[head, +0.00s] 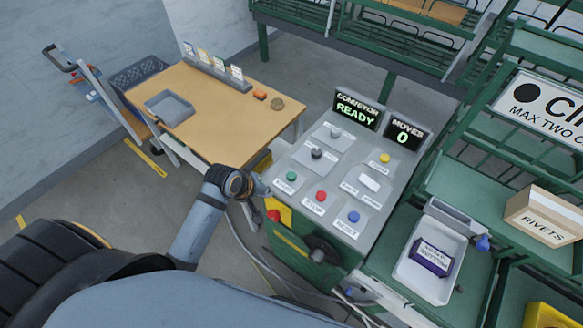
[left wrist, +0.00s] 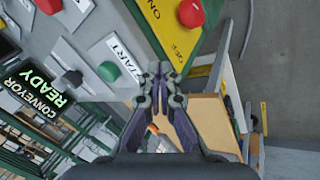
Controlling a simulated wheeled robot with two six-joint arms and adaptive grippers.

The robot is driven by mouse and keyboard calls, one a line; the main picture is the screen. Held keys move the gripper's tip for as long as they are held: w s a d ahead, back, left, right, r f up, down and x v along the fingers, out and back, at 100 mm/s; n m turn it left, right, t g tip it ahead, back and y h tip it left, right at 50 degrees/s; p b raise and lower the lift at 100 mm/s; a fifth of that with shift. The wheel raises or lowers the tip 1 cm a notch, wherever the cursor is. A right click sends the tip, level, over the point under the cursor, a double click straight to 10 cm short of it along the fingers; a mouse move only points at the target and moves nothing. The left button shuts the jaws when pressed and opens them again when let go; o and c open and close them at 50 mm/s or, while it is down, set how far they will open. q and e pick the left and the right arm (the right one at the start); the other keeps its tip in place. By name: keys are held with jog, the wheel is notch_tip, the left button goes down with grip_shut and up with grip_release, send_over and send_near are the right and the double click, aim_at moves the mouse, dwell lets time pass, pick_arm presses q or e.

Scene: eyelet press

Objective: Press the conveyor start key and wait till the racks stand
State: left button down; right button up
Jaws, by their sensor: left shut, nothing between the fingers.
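The conveyor control panel (head: 325,195) has a green START key (head: 292,176), a red STOP key (head: 321,196) and a blue key (head: 353,216). Its display (head: 356,112) reads CONVEYOR READY, and a second display (head: 404,134) reads MOVES 0. My left gripper (head: 264,191) is shut and empty at the panel's left edge, beside the green key and apart from it. In the left wrist view the shut fingers (left wrist: 163,75) lie beside the START label (left wrist: 126,60), with the green key (left wrist: 107,71) left of them. My right gripper is not in view.
A red button (head: 273,215) sits on a yellow plate at the panel's left side. A wooden table (head: 215,125) with a grey tray stands behind left. Green racks (head: 420,60) stand behind and right. A white bin (head: 432,262) holds a purple box.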

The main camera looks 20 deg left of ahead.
pick_arm(q)
jog(key=w+d+r+n+t+h+p, duration=0.1)
jog(key=w+d+r+n+h, duration=0.3)
jog(key=w+r+n, duration=0.4)
notch_tip(320, 180, up, 4)
jog(key=shift+w+d+f+n+t, duration=0.15)
jog(key=shift+d+n+t, duration=0.25)
jog(key=shift+n, duration=0.6)
jog(key=shift+f, duration=0.1)
jog(key=b, duration=1)
send_over(289, 176)
notch_tip(289, 176, down, 6)
jog(key=shift+f, duration=1.3)
